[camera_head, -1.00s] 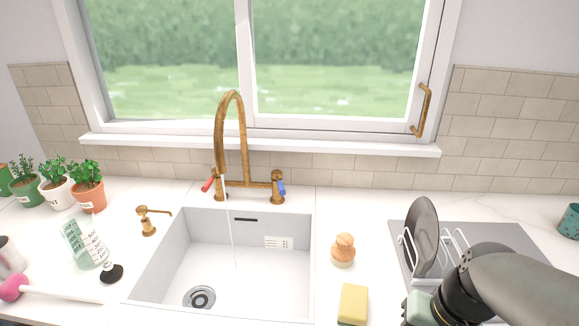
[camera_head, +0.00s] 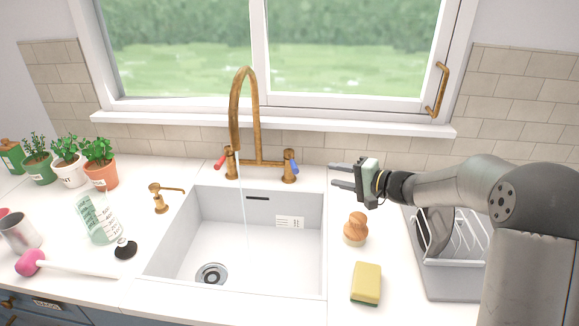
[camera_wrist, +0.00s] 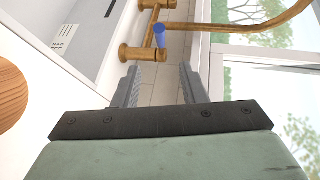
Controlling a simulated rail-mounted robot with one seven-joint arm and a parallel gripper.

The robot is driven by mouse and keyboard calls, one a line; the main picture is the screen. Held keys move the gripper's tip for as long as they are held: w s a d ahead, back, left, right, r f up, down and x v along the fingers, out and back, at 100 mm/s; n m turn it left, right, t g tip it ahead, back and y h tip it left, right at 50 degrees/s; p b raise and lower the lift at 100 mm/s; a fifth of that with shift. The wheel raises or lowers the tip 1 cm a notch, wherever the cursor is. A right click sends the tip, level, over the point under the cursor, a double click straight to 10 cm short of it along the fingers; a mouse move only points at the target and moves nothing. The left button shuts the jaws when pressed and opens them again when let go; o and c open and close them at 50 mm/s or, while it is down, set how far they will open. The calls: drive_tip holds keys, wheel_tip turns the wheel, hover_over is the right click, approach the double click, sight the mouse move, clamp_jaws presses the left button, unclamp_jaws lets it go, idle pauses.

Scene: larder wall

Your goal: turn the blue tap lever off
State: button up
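The blue tap lever (camera_head: 292,166) is on the right-hand valve of the brass tap (camera_head: 258,150), behind the sink. In the wrist view the blue lever (camera_wrist: 160,37) stands just beyond my fingertips, roughly in line with the gap between them. My gripper (camera_head: 332,175) is open and empty, to the right of the lever with its fingers pointing left at it and not touching it. Its two fingers (camera_wrist: 160,72) show apart in the wrist view. The red lever (camera_head: 222,161) is on the left-hand valve. A thin stream of water falls from the spout into the sink (camera_head: 318,240).
A wooden brush (camera_head: 356,228) and a yellow sponge (camera_head: 366,282) lie right of the sink. A dish rack (camera_head: 465,285) stands below my arm. A brass soap dispenser (camera_head: 160,198) and potted herbs (camera_head: 100,165) are at left. The window sill (camera_head: 300,121) runs behind the tap.

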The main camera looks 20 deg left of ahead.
sight(292, 161)
drive_tip(key=p+x, duration=0.5)
drive_tip(key=x, duration=1.2)
drive_tip(key=shift+a, duration=0.2)
drive_tip(key=shift+s, duration=0.1)
drive_tip(key=shift+f, duration=0.1)
clamp_jaws()
